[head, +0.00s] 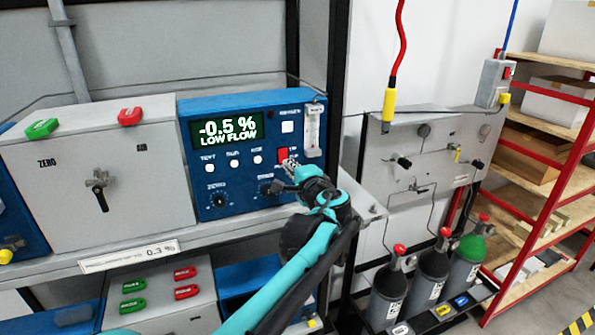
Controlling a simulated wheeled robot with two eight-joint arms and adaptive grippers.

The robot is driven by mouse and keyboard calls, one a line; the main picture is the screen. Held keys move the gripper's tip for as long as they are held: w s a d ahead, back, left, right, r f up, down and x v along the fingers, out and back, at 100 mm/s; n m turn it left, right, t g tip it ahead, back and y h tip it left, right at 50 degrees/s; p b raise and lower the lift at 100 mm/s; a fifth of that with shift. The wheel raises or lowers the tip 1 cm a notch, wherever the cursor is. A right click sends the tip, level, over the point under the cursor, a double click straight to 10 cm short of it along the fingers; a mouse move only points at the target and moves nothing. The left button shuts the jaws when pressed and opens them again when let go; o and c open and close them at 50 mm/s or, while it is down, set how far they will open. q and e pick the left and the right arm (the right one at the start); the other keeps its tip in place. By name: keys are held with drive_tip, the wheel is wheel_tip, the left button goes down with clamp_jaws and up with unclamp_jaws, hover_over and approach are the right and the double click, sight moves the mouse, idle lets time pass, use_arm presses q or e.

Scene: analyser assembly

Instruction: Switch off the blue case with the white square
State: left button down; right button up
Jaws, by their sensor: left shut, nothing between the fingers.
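The blue case (228,188) stands on the shelf, its display reading "-0.5 % LOW FLOW". The gripper hides part of the case's lower right. My right gripper is out of view.
A grey case (100,185) marked ZERO, with green and red clips on top, stands left of the blue case. A clear flow tube (313,130) is mounted right of the switch. A dark upright post (338,90) and gas bottles (430,270) are further right.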

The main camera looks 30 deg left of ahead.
sight(283, 155)
use_arm(q)
drive_tip(key=shift+x, duration=1.45)
drive_tip(key=shift+w+a+f, duration=0.15)
drive_tip(key=shift+f, duration=0.1)
